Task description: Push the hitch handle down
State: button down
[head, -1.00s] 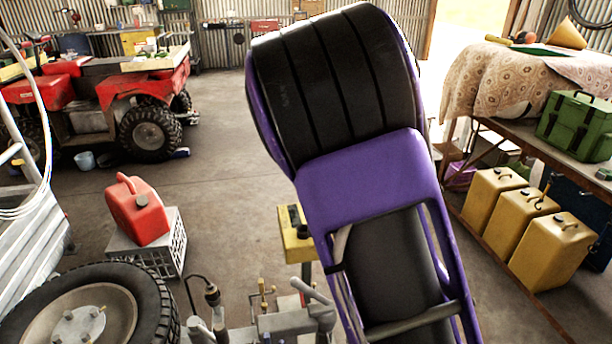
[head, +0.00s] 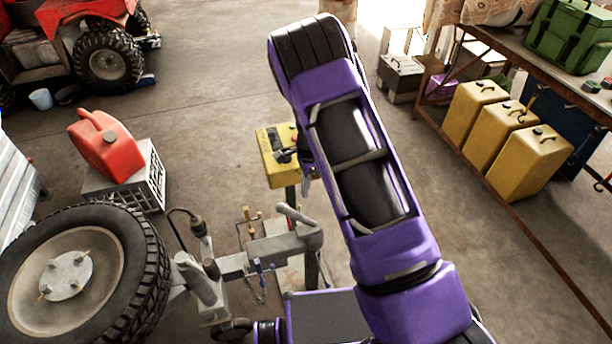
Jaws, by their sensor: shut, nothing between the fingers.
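The grey hitch (head: 268,248) is at the lower middle of the head view, on the trailer's drawbar. Its handle (head: 297,215) is a short grey lever on top of the hitch, slanting up to the left. My gripper (head: 307,186) is mostly hidden behind my purple arm. Only a small grey end part shows, pointing down, just above and right of the handle in the picture. It appears shut with nothing held. I see a gap in the picture between it and the handle; their real distance is unclear.
A yellow box (head: 277,160) on a post stands just behind the hitch, close to my gripper. A trailer wheel (head: 135,265) is at the left. A red can (head: 103,145) sits on a crate (head: 150,182). Yellow cans (head: 540,160) stand at the right under a bench (head: 500,50).

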jog(key=a+f, duration=0.1)
jog(key=s+a+f, duration=0.1)
jog(key=a+f, duration=0.1)
jog(key=shift+s+f, duration=0.15)
jog(key=shift+f, duration=0.05)
jog(key=shift+a, duration=0.15)
jog(key=shift+s+a+f+h, duration=0.15)
jog(key=shift+a+f+h, duration=0.05)
jog(key=shift+a+h, duration=0.2)
jog(key=shift+s+a+f+h, duration=0.1)
jog(key=shift+a+f+h, duration=0.15)
jog(key=shift+a, duration=0.2)
jog(key=s+a+f+h+b, duration=0.1)
jog(key=a+f+b, duration=0.3)
jog(key=a+f, duration=0.2)
jog(key=shift+s+f+t+b, duration=0.2)
jog(key=shift+f+t+b, duration=0.1)
jog(key=shift+f, duration=0.2)
